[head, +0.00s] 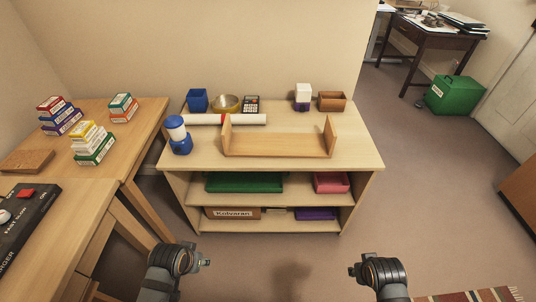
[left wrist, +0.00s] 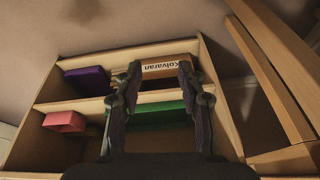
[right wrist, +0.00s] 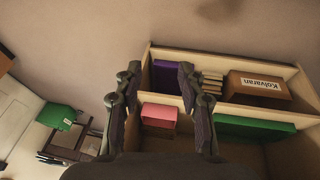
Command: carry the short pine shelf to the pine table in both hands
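The short pine shelf (head: 277,145), a board with an upright panel at each end, rests on top of a low pale-wood shelf unit (head: 360,148) in the head view. Its open side faces up. A pale wood table (head: 136,150) stands left of the unit; a second pale wood surface (head: 62,225) lies nearer me. I cannot tell which is the pine table. My left gripper (head: 206,262) and right gripper (head: 353,269) are in front of the unit, well apart from the shelf. In the wrist views the left fingers (left wrist: 160,76) and right fingers (right wrist: 160,74) are spread and empty.
Small boxes (head: 93,144) occupy the left table.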

